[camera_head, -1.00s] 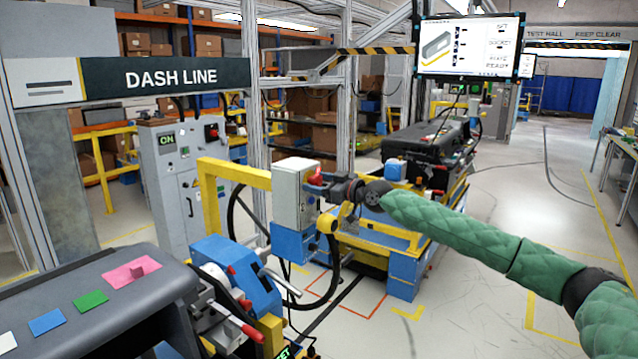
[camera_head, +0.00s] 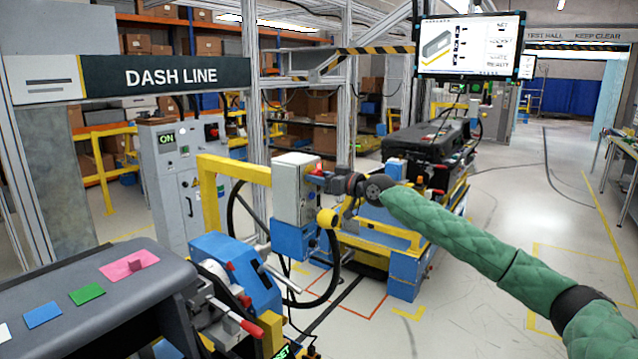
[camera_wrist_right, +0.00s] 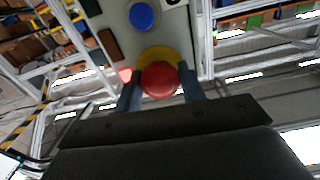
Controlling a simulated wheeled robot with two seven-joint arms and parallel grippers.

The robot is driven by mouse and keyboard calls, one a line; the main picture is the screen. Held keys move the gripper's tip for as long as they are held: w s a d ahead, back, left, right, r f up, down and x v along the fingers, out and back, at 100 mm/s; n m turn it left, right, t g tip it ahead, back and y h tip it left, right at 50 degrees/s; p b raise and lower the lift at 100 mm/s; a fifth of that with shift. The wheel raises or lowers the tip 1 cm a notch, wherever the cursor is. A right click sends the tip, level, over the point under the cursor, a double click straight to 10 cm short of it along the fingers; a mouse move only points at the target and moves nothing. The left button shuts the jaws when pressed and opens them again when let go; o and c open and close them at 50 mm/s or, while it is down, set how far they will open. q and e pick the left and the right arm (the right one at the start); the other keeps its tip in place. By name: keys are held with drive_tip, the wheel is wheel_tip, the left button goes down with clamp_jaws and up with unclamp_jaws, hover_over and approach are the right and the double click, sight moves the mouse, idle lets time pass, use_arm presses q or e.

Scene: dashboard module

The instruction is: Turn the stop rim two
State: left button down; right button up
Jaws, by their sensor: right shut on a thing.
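The stop is a red mushroom button with a yellow collar (camera_wrist_right: 158,55) on the face of a grey control box (camera_head: 291,195). The box stands on a yellow and blue frame in the middle of the head view. My right gripper (camera_head: 325,178) reaches it from the right. In the right wrist view, the red button (camera_wrist_right: 160,80) sits between the two fingers of my right gripper (camera_wrist_right: 160,92), which are shut on its rim. A blue button (camera_wrist_right: 141,16) is farther up the box face. My left gripper is not in view.
A grey dashboard (camera_head: 70,325) with coloured pads lies at the lower left. A blue clamp with a red-tipped lever (camera_head: 250,328) is beside it. A yellow post (camera_head: 210,195) and black hose stand left of the box. The floor at right is open.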

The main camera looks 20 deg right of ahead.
drive_tip(key=shift+m, duration=1.1)
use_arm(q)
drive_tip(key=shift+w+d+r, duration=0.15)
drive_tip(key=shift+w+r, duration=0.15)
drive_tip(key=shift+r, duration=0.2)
use_arm(e)
drive_tip(key=shift+m, duration=1)
drive_tip(key=shift+r, duration=0.1)
